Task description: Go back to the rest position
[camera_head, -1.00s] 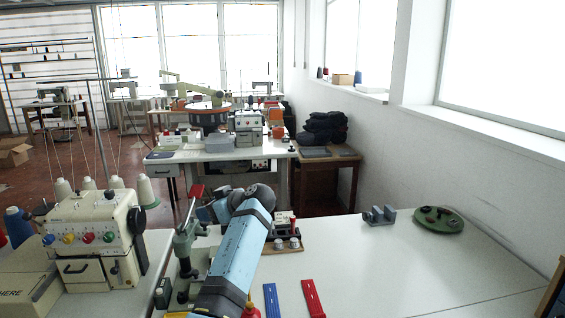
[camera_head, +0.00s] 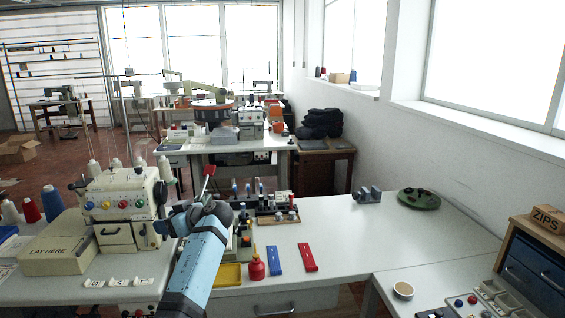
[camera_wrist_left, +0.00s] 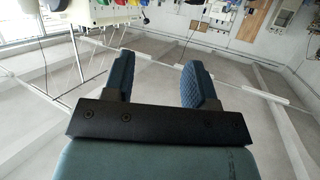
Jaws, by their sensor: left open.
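My left arm, light blue with dark joints, rises from the bottom of the head view and bends left at its top. My left gripper (camera_head: 161,227) is at the end of that bend, small and partly hidden, in front of the cream sewing machine (camera_head: 122,205). In the left wrist view the left gripper (camera_wrist_left: 159,80) shows two dark blue ridged fingers standing well apart. Nothing is between them, and pale floor shows behind. My right gripper is in neither view.
A cream box (camera_head: 66,246) is at left. The white table's middle is clear.

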